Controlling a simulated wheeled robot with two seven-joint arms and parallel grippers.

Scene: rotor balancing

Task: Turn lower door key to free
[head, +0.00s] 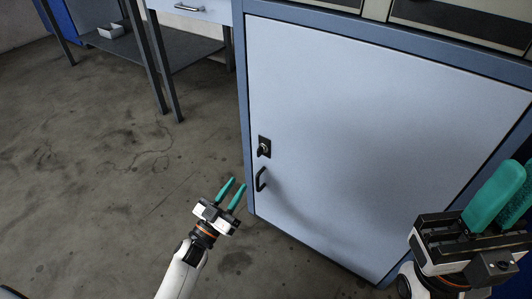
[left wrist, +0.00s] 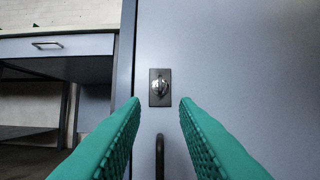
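The lower door (head: 370,130) is a pale blue-grey cabinet panel and stands shut. Its key (head: 264,148) sits in a dark lock plate near the door's left edge, above a black handle (head: 260,180). My left gripper (head: 239,185) is open and empty, short of the door and below and left of the key in the head view. In the left wrist view the key (left wrist: 159,86) is straight ahead, centred between and beyond the two green fingers. My right gripper (head: 508,195) is at the right edge in front of the door; its fingers look close together and their gap is unclear.
A grey workbench with a drawer (head: 190,8) and a lower shelf (head: 180,48) stands to the left of the cabinet. A small white box (head: 111,31) lies on that shelf. The concrete floor (head: 90,180) left of the cabinet is clear.

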